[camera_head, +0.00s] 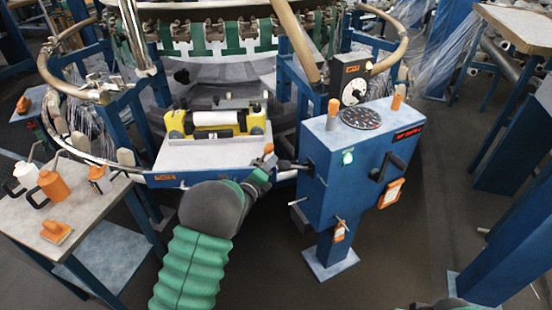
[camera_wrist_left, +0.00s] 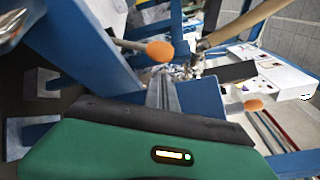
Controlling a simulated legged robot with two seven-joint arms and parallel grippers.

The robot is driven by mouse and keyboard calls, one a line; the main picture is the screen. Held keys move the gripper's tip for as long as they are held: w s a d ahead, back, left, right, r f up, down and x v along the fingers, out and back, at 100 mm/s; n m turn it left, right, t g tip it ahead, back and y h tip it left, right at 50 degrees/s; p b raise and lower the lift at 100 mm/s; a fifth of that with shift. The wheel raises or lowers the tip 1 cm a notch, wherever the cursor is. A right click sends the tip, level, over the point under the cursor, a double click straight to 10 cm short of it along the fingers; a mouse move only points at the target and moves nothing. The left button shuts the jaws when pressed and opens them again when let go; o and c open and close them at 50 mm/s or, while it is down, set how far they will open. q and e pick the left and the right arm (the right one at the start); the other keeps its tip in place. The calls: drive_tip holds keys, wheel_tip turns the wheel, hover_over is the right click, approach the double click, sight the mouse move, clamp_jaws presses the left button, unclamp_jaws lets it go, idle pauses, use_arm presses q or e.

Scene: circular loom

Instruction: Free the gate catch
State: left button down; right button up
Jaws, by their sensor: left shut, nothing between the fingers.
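My left gripper (camera_head: 292,164) reaches in from the lower left. Its dark fingers are shut and empty, close to the left face of the blue control box (camera_head: 345,172). An orange-tipped knob (camera_head: 268,149) stands beside my left wrist at the right end of the loom's front ledge (camera_head: 212,158). The left wrist view shows an orange knob on a rod (camera_wrist_left: 160,50) and a second orange knob (camera_wrist_left: 254,105), both beyond my green and dark gripper body. I cannot tell which part is the gate catch, or whether the fingers touch anything.
A yellow-ended roller unit (camera_head: 215,118) sits on the ledge. The box carries a dial, a green lamp and a black crank (camera_head: 388,166). A side table (camera_head: 75,220) at left holds orange and white bottles. Open floor lies below the box.

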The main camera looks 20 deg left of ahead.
sight(266, 154)
use_arm(q)
drive_tip(key=w, duration=0.3)
drive_tip(key=shift+w+a+f, duration=0.1)
drive_tip(key=shift+w+f, duration=0.1)
drive_tip(key=shift+f, duration=0.05)
drive_tip(key=shift+w+d+r, duration=0.1)
drive_tip(key=shift+w+d, duration=0.05)
drive_tip(key=shift+d, duration=0.05)
